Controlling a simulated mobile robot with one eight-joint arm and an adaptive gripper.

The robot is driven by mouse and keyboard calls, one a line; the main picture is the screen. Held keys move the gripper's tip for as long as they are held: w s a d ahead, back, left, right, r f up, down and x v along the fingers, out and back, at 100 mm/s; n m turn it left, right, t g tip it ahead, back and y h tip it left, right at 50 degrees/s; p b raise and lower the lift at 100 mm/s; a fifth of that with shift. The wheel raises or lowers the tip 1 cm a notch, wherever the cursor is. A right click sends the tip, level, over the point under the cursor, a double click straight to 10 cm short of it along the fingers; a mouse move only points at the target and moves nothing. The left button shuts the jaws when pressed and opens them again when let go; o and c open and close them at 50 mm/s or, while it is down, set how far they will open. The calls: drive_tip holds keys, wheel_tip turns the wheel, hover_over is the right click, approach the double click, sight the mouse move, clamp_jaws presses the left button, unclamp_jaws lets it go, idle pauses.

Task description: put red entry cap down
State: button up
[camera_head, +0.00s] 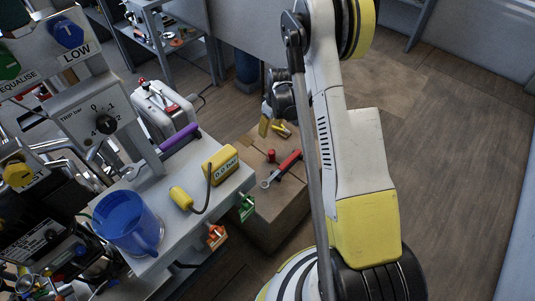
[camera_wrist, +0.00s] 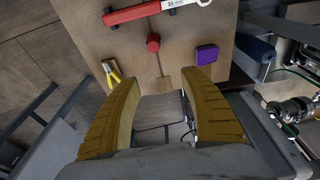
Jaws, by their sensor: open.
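The red entry cap (camera_wrist: 153,43) stands on the brown wooden surface in the wrist view, apart from my gripper. In the head view a small red cap (camera_head: 271,155) shows on the wooden box top (camera_head: 262,212). My gripper (camera_wrist: 166,72) is open, its two yellow-brown fingers spread, with nothing between them. The cap lies beyond the fingertips, slightly left of the middle of the gap. In the head view my gripper (camera_head: 265,122) is small and partly hidden behind my arm, above the far end of the box.
A red-handled wrench (camera_wrist: 150,10) lies beyond the cap. Yellow-handled pliers (camera_wrist: 111,73) lie to the left and a purple block (camera_wrist: 207,55) to the right. In the head view, a bench holds a blue mug (camera_head: 127,222) and a yellow 0.0 bar gauge (camera_head: 221,165).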

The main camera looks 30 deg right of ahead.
approach(272, 152)
drive_tip(key=shift+g, duration=0.3)
drive_tip(key=f, duration=0.1)
drive_tip(key=f+b, duration=0.1)
drive_tip(key=f, duration=0.1)
drive_tip(key=w+f+b, duration=0.1)
drive_tip(key=f, duration=0.1)
drive_tip(key=shift+a+f, duration=0.2)
drive_tip(key=shift+a, duration=0.1)
drive_tip(key=f+b, duration=0.1)
drive_tip(key=f, duration=0.1)
drive_tip(key=w+f+b, duration=0.1)
drive_tip(key=f+b, duration=0.1)
drive_tip(key=f, duration=0.1)
drive_tip(key=shift+w+d+f, duration=0.15)
clamp_jaws()
